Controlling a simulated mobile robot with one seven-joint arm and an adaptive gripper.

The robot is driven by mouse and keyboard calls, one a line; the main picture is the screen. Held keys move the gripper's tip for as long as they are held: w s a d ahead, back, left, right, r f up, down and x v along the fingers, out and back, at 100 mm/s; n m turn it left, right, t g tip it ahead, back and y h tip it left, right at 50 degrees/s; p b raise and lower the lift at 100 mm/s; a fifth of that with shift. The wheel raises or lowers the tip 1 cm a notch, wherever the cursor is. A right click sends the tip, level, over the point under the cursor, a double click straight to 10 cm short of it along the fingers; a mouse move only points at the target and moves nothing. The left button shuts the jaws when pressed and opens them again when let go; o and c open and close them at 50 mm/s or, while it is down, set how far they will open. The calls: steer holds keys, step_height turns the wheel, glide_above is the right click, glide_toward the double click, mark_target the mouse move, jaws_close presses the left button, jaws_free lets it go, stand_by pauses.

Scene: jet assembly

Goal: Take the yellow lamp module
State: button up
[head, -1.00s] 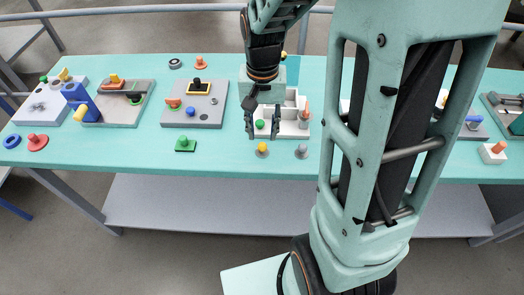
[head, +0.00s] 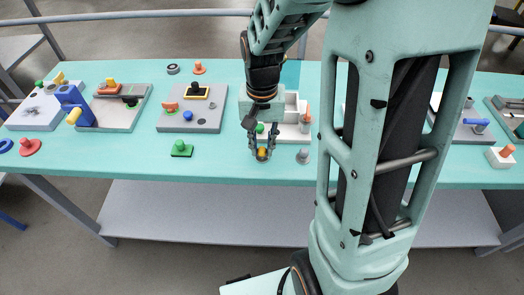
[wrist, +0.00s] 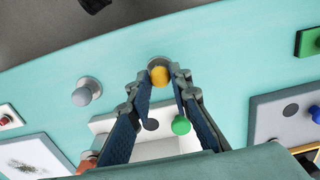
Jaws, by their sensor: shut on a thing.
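The yellow lamp module (head: 263,152) has a yellow dome on a round grey base and stands near the table's front edge. My gripper (head: 262,156) reaches down to it, with one finger on each side of the dome. In the wrist view the lamp module (wrist: 159,76) shows between the fingertips of my gripper (wrist: 161,82). The fingers are shut on the dome. The base appears to rest on the table, though I cannot tell whether it is slightly raised.
A similar grey-domed module (head: 303,156) stands to the right. Behind is a white compartment tray (head: 291,131) with a green-topped piece (wrist: 181,126) at it. A green block (head: 181,150) lies to the left. The tabletop (head: 225,165) around the lamp is mostly clear.

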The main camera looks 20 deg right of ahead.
mark_target(262, 148)
steer(key=c, duration=0.3)
steer(key=shift+r, duration=0.1)
steer(key=shift+c, duration=0.2)
step_height(262, 148, up, 7)
steer(key=p, duration=0.6)
